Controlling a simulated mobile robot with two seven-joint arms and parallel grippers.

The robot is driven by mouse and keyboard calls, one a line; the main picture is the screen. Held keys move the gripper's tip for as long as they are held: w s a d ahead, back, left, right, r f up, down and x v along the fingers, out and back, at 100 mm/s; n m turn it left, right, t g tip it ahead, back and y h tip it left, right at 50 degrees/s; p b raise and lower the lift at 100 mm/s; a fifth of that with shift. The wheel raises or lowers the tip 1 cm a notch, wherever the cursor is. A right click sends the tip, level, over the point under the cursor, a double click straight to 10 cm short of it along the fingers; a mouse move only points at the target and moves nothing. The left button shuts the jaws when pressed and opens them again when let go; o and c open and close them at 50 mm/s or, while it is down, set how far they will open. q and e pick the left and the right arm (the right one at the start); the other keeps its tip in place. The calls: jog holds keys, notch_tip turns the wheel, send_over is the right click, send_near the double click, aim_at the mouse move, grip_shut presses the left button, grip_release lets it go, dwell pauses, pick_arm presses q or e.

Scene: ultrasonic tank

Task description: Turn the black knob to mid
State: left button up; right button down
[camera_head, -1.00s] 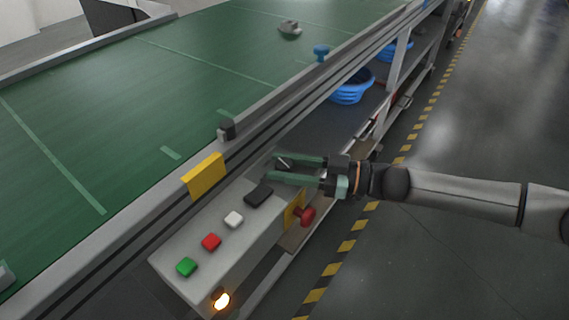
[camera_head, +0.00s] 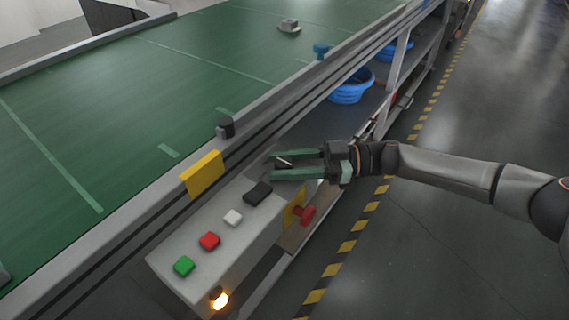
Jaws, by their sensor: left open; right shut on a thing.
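The black knob (camera_head: 281,163) with a pale pointer line sits at the far end of the grey control panel (camera_head: 218,252). My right gripper (camera_head: 275,166) comes in from the right, with one green finger on each side of the knob. It is shut on the knob. The fingers cover part of the knob, and the pointer's exact setting is hard to read. My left gripper is not in view.
The panel also holds a black rocker (camera_head: 257,192), white button (camera_head: 233,217), red button (camera_head: 209,241), green button (camera_head: 184,265), red mushroom button (camera_head: 304,215) and lit orange lamp (camera_head: 220,299). The green conveyor (camera_head: 130,110) runs alongside. The floor at right is clear.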

jog(key=shift+r, duration=0.1)
jog(key=c, duration=0.7)
grip_release()
jog(key=w+d, duration=0.1)
jog(key=d, duration=1.1)
jog(key=shift+d, duration=0.2)
jog(key=shift+w, duration=0.1)
